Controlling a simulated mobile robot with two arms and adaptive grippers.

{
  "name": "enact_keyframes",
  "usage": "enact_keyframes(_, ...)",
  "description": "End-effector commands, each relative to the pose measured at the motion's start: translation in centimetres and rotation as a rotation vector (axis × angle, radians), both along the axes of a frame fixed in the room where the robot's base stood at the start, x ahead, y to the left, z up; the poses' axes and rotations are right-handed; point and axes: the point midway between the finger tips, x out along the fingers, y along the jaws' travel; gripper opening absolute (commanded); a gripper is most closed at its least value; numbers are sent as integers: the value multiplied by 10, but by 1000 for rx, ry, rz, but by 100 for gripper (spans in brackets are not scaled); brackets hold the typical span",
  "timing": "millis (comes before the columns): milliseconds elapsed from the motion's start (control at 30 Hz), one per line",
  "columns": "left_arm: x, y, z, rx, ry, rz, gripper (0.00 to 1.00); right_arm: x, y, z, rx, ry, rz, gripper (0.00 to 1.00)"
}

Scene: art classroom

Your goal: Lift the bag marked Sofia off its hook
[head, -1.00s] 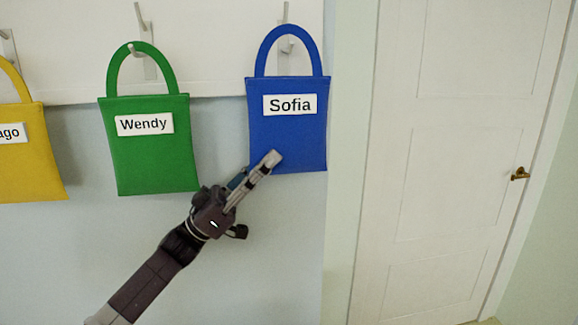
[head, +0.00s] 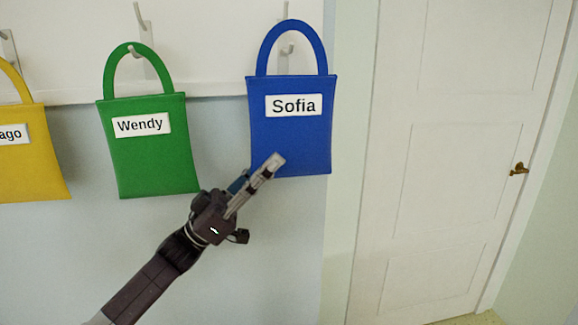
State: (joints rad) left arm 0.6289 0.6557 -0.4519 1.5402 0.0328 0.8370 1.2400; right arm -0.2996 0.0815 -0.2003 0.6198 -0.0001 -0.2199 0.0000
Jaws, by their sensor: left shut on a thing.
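The blue bag marked Sofia (head: 290,135) hangs upright at the centre right, its label facing me. Its hook (head: 288,50) shows through the handle loop, and the top of the handle sits clear above the lower prong. My left gripper (head: 273,163) reaches in from the lower left and is shut on the lower part of the Sofia bag. The fingers cover a bit of the bag's lower left, so the exact grip is partly hidden. My right gripper is not in view.
The green Wendy bag (head: 150,160) hangs from its hook to the left. A yellow bag (head: 30,170), label partly cut off, hangs at the far left. A white door (head: 450,150) with a brass handle (head: 519,169) is to the right. The wall below the bags is clear.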

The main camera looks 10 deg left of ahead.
Motion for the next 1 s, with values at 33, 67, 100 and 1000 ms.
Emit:
enact_keyframes(33, -3, -1, 1, 0, 1, -1, 0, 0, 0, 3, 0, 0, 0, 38)
enact_keyframes(67, -5, -2, 1, 0, 1, -1, 0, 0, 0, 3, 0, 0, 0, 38)
enact_keyframes(100, -7, -3, 1, -1, 0, -1, 0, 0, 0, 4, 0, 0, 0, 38)
enact_keyframes(1000, -40, -16, 0, -1, 0, 1, 0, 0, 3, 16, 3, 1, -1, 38)
